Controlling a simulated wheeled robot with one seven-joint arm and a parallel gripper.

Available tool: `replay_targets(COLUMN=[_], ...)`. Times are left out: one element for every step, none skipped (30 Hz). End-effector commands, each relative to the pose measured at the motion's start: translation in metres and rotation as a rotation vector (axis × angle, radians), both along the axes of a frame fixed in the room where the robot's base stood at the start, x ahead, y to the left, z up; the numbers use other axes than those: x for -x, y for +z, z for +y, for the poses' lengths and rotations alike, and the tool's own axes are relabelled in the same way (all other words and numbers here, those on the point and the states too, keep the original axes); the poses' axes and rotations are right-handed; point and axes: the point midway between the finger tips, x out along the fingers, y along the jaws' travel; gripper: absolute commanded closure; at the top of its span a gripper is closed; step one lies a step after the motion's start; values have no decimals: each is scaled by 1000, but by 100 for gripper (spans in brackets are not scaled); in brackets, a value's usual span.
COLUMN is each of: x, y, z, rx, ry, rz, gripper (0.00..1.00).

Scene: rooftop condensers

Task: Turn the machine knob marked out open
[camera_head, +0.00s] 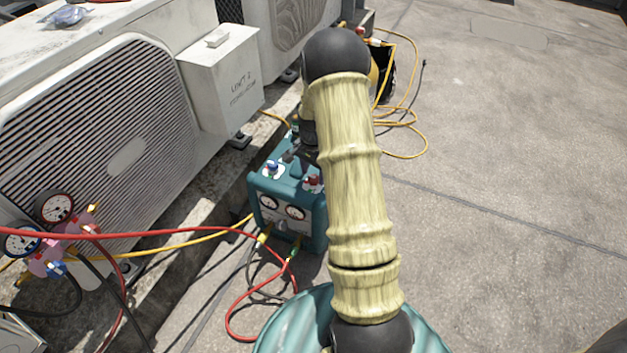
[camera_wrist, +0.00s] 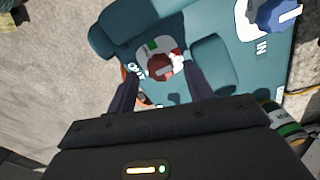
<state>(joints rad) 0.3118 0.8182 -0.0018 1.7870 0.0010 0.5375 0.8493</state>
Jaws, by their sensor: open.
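The teal machine (camera_head: 309,213) stands on the ground beside the condensers, with two gauges on its front. On its top are a blue knob (camera_head: 272,167) and a red knob (camera_head: 313,181). In the wrist view the red knob (camera_wrist: 160,67) sits on a pale plate with a green mark and a red mark. Its light pointer appears turned toward the red mark. The blue knob (camera_wrist: 275,14) is at the upper right. My gripper (camera_wrist: 158,78) is open, its two dark fingers on either side of the red knob; contact is unclear.
Condenser units (camera_head: 110,130) and a white box (camera_head: 222,80) stand close on the left. Yellow hose (camera_head: 408,135) coils behind. Open concrete lies to the right.

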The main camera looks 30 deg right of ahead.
Motion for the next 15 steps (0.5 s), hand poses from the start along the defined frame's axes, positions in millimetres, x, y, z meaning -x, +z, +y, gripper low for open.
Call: replay_targets(x=[0,0,0,0,0,0,0,0,0,0,0,0,0,0,0], y=[-10,-12,-14,-15,-16,-16,-16,-16,-16,-16,-16,-16,-16,-16,-16], z=[0,0,0,0,0,0,0,0,0,0,0,0,0,0,0], rx=[0,1,1,1,1,1,1,1,1,1,1,1,1,1,1], ry=[0,-1,-1,-1,-1,-1,-1,-1,-1,-1,-1,-1,0,0,0], rz=[0,-1,-1,-1,-1,-1,-1,-1,-1,-1,-1,-1,-1,-1,-1], gripper=[48,48,48,48,48,48,48,48,48,48,48,48,48,52,60])
